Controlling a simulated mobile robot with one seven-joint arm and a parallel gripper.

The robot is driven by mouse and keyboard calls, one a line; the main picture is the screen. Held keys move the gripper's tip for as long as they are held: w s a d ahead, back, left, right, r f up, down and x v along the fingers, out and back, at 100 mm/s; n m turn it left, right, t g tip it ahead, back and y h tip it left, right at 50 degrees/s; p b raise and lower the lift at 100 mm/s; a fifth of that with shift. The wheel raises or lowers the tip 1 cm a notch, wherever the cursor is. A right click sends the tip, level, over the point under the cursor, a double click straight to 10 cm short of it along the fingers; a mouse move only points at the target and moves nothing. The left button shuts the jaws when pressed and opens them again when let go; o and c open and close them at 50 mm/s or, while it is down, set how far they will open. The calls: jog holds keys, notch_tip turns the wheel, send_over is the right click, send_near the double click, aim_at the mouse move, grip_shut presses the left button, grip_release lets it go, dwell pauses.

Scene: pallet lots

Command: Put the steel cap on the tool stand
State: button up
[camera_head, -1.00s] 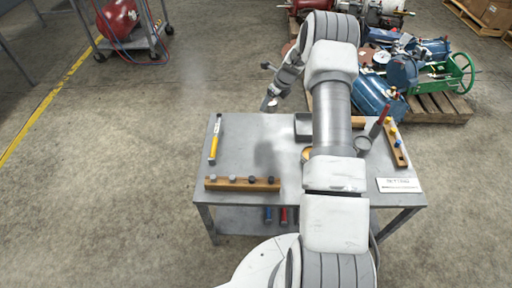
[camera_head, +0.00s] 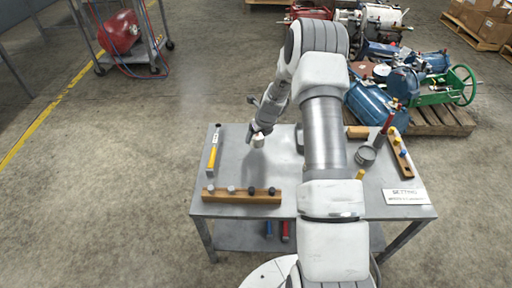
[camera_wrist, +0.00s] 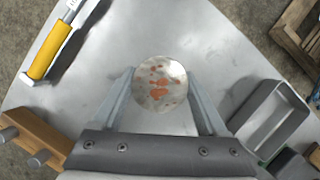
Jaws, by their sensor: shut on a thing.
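My gripper (camera_head: 257,132) is shut on the steel cap (camera_head: 258,142) and holds it over the left part of the grey metal table. In the wrist view the cap (camera_wrist: 160,84) is a round, pale metal disc with rusty orange spots, between the two fingers (camera_wrist: 160,92). Its underside is hidden. A second wooden rack (camera_head: 398,155) with coloured pegs stands at the right. I cannot tell which piece is the tool stand.
A yellow-handled tool (camera_head: 214,150) lies at the left edge. A grey open tray (camera_wrist: 272,118) is right of the cap in the wrist view. A grey cup (camera_head: 366,154) and a white sign (camera_head: 406,197) are at the right. My arm hides the table's middle.

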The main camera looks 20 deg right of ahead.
aim_at(256, 144)
jog(key=shift+s+a+f, duration=0.1)
jog(key=shift+a+f, duration=0.1)
jog(key=shift+f, duration=0.25)
jog(key=shift+f+b, duration=0.85)
jog(key=shift+f, duration=0.8)
jog(key=shift+f, duration=0.15)
jog(key=o, duration=1.6)
